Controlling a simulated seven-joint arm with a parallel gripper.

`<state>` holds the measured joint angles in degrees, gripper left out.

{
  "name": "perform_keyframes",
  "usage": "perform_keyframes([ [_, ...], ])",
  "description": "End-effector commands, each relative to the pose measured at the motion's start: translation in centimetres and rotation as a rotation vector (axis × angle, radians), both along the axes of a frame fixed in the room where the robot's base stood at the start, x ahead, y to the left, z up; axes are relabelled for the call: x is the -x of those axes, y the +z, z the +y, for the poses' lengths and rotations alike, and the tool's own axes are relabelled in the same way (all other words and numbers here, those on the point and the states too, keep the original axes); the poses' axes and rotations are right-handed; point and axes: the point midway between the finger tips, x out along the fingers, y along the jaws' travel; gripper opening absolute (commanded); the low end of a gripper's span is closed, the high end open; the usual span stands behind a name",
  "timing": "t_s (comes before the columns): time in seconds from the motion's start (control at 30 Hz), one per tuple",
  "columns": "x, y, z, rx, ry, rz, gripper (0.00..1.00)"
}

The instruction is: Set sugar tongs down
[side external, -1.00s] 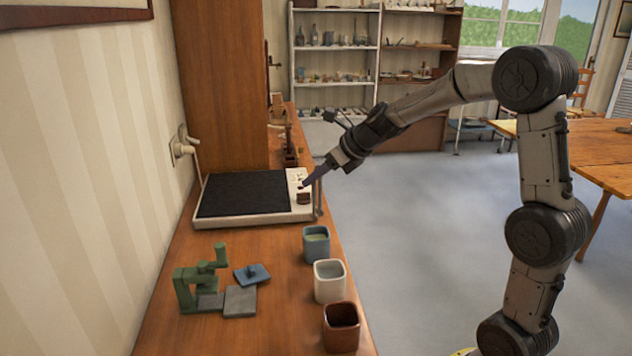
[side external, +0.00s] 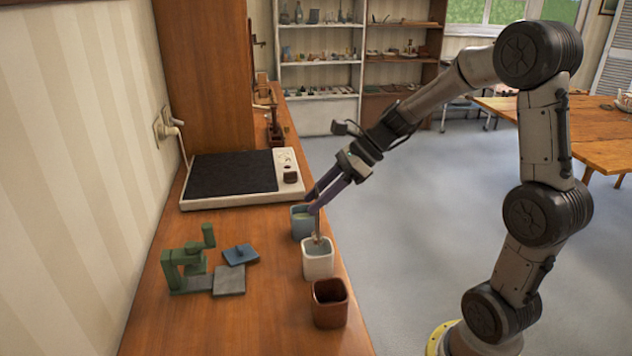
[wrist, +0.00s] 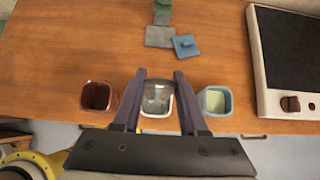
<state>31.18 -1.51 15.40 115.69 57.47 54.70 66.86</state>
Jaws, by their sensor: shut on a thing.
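My gripper (side external: 312,204) reaches down over the row of square cups, its fingers shut on a small, thin, pale thing that I take to be the sugar tongs (side external: 318,237). The tongs hang below the fingertips at the mouth of the white cup (side external: 318,263); I cannot tell whether they touch it. In the wrist view, my gripper (wrist: 159,78) frames the white cup (wrist: 158,84), with a blurred greyish shape in its opening. The blue cup (side external: 300,227) stands behind the white one and the brown cup (side external: 329,308) in front.
A white hotplate (side external: 228,200) with a black top and brown knob lies farther back on the wooden counter (side external: 170,315). A green stand (side external: 182,270), a grey plate (side external: 229,281) and a blue lid-like plate (side external: 240,256) lie left of the cups. The cups stand near the counter's right edge.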

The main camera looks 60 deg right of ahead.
Motion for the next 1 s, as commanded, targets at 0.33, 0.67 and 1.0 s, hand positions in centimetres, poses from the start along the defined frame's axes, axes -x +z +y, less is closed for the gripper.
perform_keyframes([
  [0.33, 0.0, -1.0, 0.0, 0.002, -0.002, -0.001, 0.0],
  [0.67, 0.0, -1.6, 0.0, -0.002, -0.003, 0.0, 0.0],
  [1.0, 0.0, -4.5, 0.0, -0.002, -0.004, 0.003, 0.0],
])
